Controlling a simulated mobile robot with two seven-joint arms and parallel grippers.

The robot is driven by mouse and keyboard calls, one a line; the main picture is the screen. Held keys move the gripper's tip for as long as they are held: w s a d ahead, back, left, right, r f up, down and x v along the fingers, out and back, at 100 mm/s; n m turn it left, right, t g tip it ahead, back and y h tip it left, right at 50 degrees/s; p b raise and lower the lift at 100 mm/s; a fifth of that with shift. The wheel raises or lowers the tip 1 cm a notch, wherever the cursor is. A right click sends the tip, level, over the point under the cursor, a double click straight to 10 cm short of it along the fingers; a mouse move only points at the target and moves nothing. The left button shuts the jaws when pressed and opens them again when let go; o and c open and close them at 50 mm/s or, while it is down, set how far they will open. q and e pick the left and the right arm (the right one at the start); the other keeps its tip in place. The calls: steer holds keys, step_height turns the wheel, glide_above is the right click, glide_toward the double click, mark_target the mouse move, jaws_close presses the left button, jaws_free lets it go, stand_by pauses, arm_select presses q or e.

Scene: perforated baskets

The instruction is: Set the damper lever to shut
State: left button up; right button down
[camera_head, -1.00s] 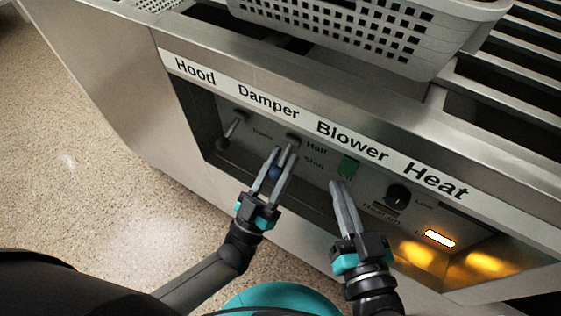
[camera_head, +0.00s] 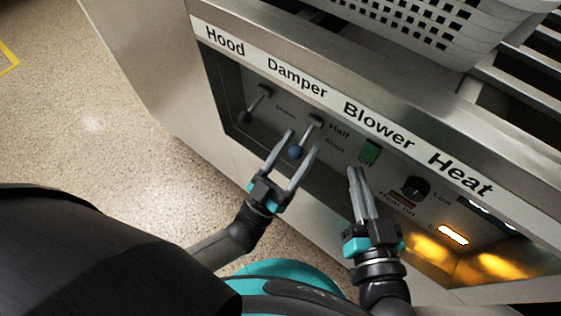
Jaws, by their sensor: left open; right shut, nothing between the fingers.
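The damper lever (camera_head: 308,134) is a grey shaft with a blue ball knob (camera_head: 296,152), under the "Damper" label. It slants down and left from its pivot. "Half" (camera_head: 339,130) and "Shut" (camera_head: 334,145) are printed to its right, and a smaller blurred word to its left. I cannot tell for sure which setting it marks. My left gripper (camera_head: 303,140) is open, with its fingers spread on either side of the knob and gaps showing; contact is not visible.
The hood lever (camera_head: 257,102), with a dark knob, is left of the damper lever. A perforated grey basket (camera_head: 440,25) sits above the panel. Floor is free at left.

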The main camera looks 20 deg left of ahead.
arm_select(q)
steer(key=v, duration=1)
steer(key=shift+s, duration=0.25)
steer(key=shift+a+f, duration=0.1)
